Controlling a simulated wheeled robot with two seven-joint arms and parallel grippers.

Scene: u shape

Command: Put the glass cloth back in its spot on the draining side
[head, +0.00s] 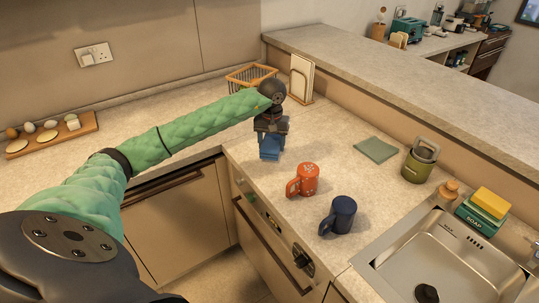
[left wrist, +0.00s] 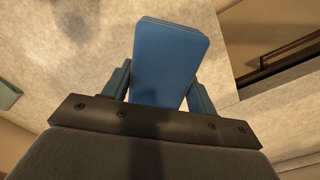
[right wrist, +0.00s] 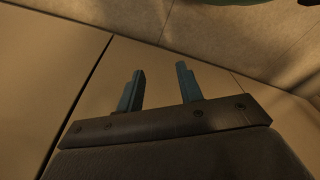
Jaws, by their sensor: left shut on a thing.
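A blue, slab-shaped folded thing (head: 270,148), which looks to be the glass cloth, hangs below my left gripper (head: 271,127) in the head view. The left gripper is shut on it; in the left wrist view the blue cloth (left wrist: 170,62) stands between the two fingers. It is over the counter left of the sink, behind the red mug; I cannot tell whether it touches the top. A flat grey-green square (head: 376,149) lies on the counter to its right. My right gripper (right wrist: 160,82) is open and empty in front of pale panels, outside the head view.
A red mug (head: 307,179) and a dark blue mug (head: 341,215) stand near the front edge. A basket (head: 250,77) and an upright rack (head: 301,78) stand behind the gripper.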

